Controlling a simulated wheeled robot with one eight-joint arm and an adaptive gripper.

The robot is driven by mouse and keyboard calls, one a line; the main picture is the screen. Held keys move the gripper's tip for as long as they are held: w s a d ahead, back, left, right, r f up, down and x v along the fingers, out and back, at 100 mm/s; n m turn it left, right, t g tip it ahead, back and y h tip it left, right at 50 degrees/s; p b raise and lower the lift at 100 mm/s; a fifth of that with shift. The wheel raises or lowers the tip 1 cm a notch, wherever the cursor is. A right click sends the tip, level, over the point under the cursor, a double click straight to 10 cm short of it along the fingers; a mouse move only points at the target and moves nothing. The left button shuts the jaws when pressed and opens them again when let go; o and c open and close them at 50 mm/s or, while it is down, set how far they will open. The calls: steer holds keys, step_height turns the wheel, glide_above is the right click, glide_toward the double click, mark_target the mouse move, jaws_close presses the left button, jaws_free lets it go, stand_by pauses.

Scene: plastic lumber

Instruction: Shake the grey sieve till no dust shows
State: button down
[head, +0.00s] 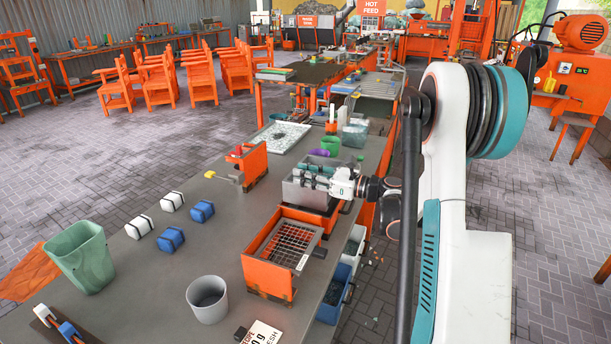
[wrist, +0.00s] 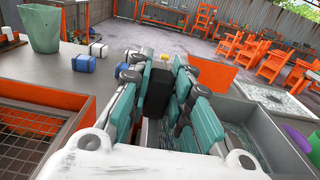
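A grey-framed wire mesh (head: 292,242), which looks like a sieve, lies in an orange tray (head: 256,273); its mesh also shows at the left of the wrist view (wrist: 32,122). A grey open box (head: 291,194) stands behind it on an orange base. My gripper (head: 312,181) is over this grey box. In the wrist view my gripper (wrist: 157,75) has its teal fingers on either side of a black block (wrist: 157,92), seemingly closed on it. What the block joins is hidden. Grey-green matter shows inside the box (wrist: 259,148). Whether it is dust on a sieve, I cannot tell.
A green bin (head: 82,256), a grey cup (head: 207,299) and several blue and white blocks (head: 171,239) stand on the bench left and front. A speckled tray (head: 279,138) and purple cup (head: 318,152) are behind. Small bins (head: 335,300) hang at the right edge.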

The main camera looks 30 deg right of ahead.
steer(key=shift+w+d, duration=0.7)
steer(key=shift+d, duration=0.25)
steer(key=shift+w+d, duration=0.7)
steer(key=shift+d, duration=0.2)
steer(key=c, duration=1.4)
jaws_free()
steer(key=shift+c, duration=0.2)
steer(key=v, duration=1.2)
